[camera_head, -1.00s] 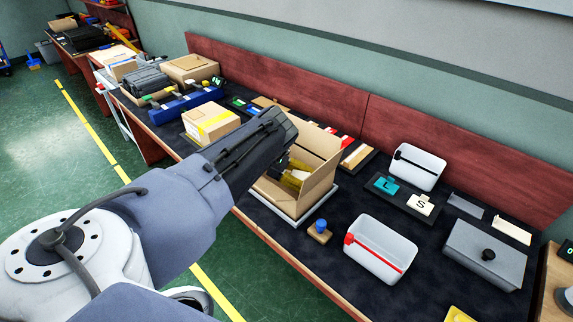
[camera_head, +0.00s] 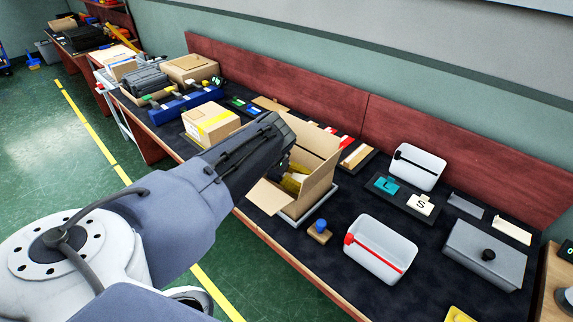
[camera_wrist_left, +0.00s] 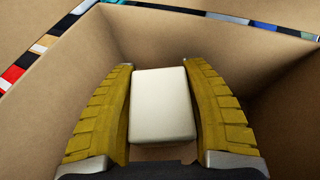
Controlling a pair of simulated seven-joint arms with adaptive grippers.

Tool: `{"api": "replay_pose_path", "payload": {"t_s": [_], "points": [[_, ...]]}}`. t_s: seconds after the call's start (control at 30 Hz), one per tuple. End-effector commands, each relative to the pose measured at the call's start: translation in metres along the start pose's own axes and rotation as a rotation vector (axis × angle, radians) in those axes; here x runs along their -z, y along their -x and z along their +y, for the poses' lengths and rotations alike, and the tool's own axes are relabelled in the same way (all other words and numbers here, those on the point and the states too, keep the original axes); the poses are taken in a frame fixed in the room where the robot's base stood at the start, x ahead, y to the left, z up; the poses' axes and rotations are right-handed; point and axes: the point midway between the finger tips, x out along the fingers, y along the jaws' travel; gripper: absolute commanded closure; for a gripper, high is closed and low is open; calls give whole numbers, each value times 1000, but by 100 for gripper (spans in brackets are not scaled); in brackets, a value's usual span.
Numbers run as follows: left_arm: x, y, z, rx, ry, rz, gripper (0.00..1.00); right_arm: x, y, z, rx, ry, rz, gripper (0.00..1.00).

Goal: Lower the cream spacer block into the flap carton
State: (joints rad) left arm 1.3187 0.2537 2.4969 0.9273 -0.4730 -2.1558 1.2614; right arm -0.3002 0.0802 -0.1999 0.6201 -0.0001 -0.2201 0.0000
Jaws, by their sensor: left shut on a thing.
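The cream spacer block (camera_wrist_left: 163,105) is between the two yellow fingers of my left gripper (camera_wrist_left: 161,72) in the left wrist view. The gripper is shut on it. The cardboard flap carton (camera_wrist_left: 190,30) surrounds the block and fingers in that view, with its floor partly visible below them. In the head view, the open flap carton (camera_head: 319,180) stands on a light tray, with a flap spread toward the front left. My left gripper (camera_head: 292,183) reaches down into its opening, and the block is hidden there. Block contact with the floor cannot be told. My right gripper is not visible.
A closed taped box (camera_head: 210,122) stands left of the carton. A blue-knobbed wooden piece (camera_head: 320,229) and a white bin with a red strip (camera_head: 380,250) are to the right. A grey lidded box (camera_head: 485,255) is farther right. Dark bench surface is clear between them.

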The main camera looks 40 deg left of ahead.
Motion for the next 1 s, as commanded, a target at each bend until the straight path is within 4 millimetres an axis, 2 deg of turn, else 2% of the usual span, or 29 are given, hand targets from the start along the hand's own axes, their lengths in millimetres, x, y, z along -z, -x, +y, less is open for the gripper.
{"api": "replay_pose_path", "payload": {"t_s": [0.07, 0.1, 0.3, 0.67, 1.0], "points": [[-1, 1, 1, -2, -1, 1, 82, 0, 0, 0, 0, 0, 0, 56], [-1, 1, 1, -2, -1, 1, 51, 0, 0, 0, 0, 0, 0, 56], [-1, 2, 1, -2, -2, 1, 28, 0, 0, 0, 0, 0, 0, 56], [-6, 4, 2, -3, -3, 2, 27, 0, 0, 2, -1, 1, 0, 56], [-48, 20, 2, -3, -4, 0, 27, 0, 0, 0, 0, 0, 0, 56]]}}
